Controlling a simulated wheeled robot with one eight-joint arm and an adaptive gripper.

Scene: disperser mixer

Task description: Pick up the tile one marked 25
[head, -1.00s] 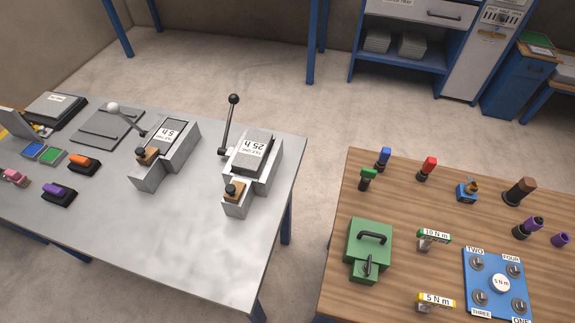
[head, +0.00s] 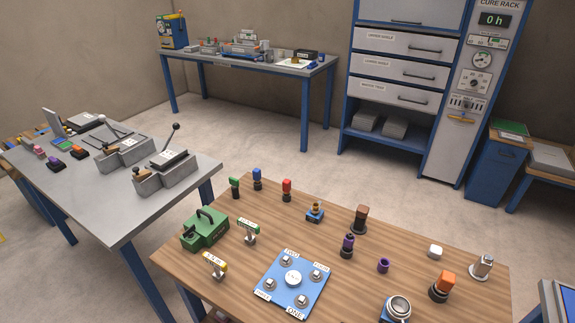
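Tile one (head: 169,157) is a dark grey slab with a white label, lying on the right-hand of two grey lever fixtures on the grey steel table at left. Its label is too small to read now; a second ago it read 25 h. The right fixture (head: 150,186) has a raised black-knobbed lever and a small brass-coloured block at its front. The left fixture (head: 112,161) holds a similar slab, whose label read 5 h earlier. My gripper is not in view.
A wooden table (head: 230,285) with a green case (head: 205,231), a blue plate (head: 275,297) and several small tools stands in front. A blue-legged bench (head: 215,60) and a cure rack (head: 405,95) stand at the back. Open floor lies between them.

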